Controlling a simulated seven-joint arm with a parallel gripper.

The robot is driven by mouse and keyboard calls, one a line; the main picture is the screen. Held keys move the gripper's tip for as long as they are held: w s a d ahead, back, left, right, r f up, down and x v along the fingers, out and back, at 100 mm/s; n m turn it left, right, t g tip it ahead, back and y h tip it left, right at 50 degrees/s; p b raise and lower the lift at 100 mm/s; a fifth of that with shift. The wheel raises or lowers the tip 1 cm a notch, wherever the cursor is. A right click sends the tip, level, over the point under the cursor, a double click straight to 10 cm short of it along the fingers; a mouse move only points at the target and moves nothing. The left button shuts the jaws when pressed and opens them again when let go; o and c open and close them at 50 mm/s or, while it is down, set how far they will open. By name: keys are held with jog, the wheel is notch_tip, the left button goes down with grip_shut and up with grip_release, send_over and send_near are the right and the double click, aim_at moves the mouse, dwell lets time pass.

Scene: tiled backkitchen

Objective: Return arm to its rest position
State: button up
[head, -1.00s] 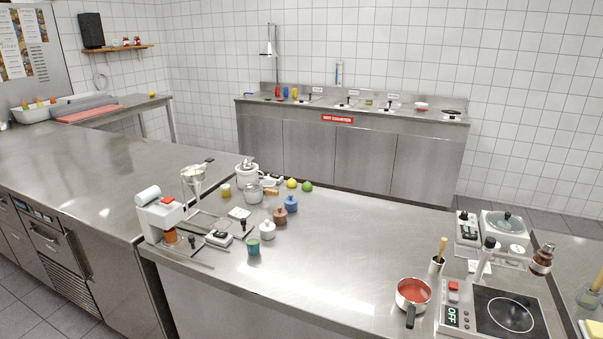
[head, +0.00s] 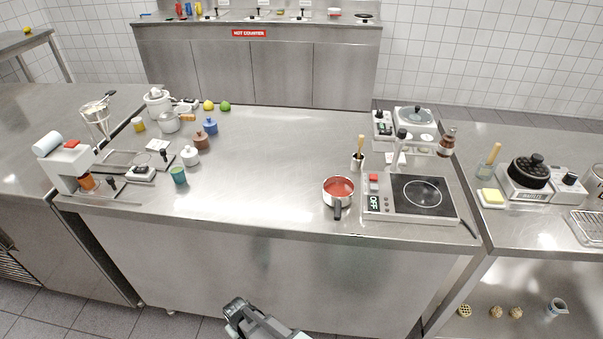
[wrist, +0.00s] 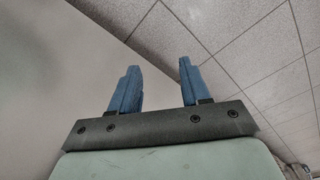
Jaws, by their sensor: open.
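My gripper (head: 238,310) shows at the bottom of the head view, low in front of the steel counter (head: 275,165) and apart from it. In the wrist view, its two blue fingers (wrist: 156,85) stand well apart with nothing between them. Behind the fingers are grey floor tiles (wrist: 240,45) and a plain pale surface (wrist: 60,60), likely the counter's front. The rest of my arm is mostly out of view.
A saucepan of red sauce (head: 338,190) stands near the counter's front edge, beside a hotplate reading OFF (head: 415,196). The counter's middle is clear. A lower shelf at right holds small items.

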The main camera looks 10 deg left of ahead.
jog(key=s+d+f+m+g+h, duration=0.1)
jog(key=d+m+g, duration=0.15)
jog(key=d, duration=1.05)
jog(key=d+f+m+g+h, duration=0.1)
jog(key=d+m, duration=0.2)
jog(key=d, duration=0.9)
jog(key=s+d+r+m+g+y, duration=0.1)
jog(key=s+d+m+g, duration=0.3)
jog(key=s+d, duration=1)
jog(key=d+r+m, duration=0.1)
jog(key=d, duration=0.2)
jog(key=shift+d, duration=0.3)
